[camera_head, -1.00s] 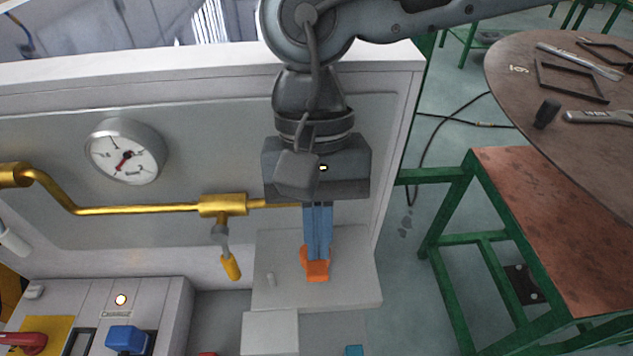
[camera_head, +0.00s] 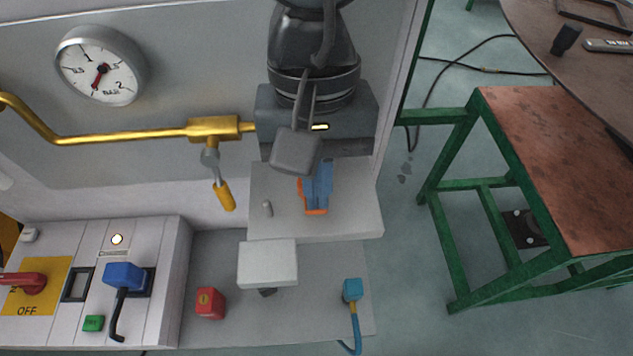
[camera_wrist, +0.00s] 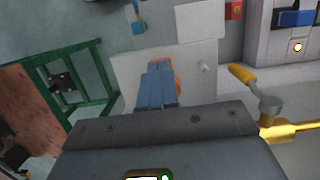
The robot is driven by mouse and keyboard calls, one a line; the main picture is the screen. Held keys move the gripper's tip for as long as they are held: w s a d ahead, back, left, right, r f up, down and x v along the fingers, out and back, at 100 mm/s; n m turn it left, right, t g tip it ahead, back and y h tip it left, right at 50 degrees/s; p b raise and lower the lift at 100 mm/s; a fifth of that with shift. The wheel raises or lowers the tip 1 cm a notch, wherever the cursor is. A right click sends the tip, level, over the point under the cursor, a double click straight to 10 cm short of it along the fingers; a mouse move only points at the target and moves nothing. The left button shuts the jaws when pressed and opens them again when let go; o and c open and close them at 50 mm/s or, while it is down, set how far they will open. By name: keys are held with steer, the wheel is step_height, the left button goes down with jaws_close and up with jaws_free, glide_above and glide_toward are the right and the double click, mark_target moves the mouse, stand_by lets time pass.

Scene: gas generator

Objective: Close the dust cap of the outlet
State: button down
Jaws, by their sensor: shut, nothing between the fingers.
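My gripper (camera_head: 316,203) points down with its blue fingers together, over the light grey box (camera_head: 355,215) on the front of the machine. An orange part (camera_head: 301,190) shows at the left edge and tip of the fingers. I cannot tell whether it belongs to the fingers or lies behind them. The wrist view shows the closed blue fingers (camera_wrist: 158,82) in front of the box, with orange along one side. A pale square flap (camera_head: 267,262) sticks out in front of the box and looks like the dust cap. A dark part shows under it, and the outlet opening is hidden.
A small grey peg (camera_head: 267,208) stands left of the fingers. A yellow-handled valve (camera_head: 224,194) hangs from the brass pipe. A red part (camera_head: 210,303) and a blue plug with cable (camera_head: 352,291) are lower down. A green-framed table (camera_head: 545,175) stands right.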

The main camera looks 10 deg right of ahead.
steer(key=shift+s+f+t+b, duration=0.25)
steer(key=shift+f+t+b, duration=0.35)
steer(key=shift+b, duration=0.5)
steer(key=shift+s+f+b, duration=0.25)
steer(key=shift+f+b, duration=0.15)
steer(key=shift+b, duration=0.35)
steer(key=shift+s, duration=0.15)
steer(key=shift+r, duration=0.1)
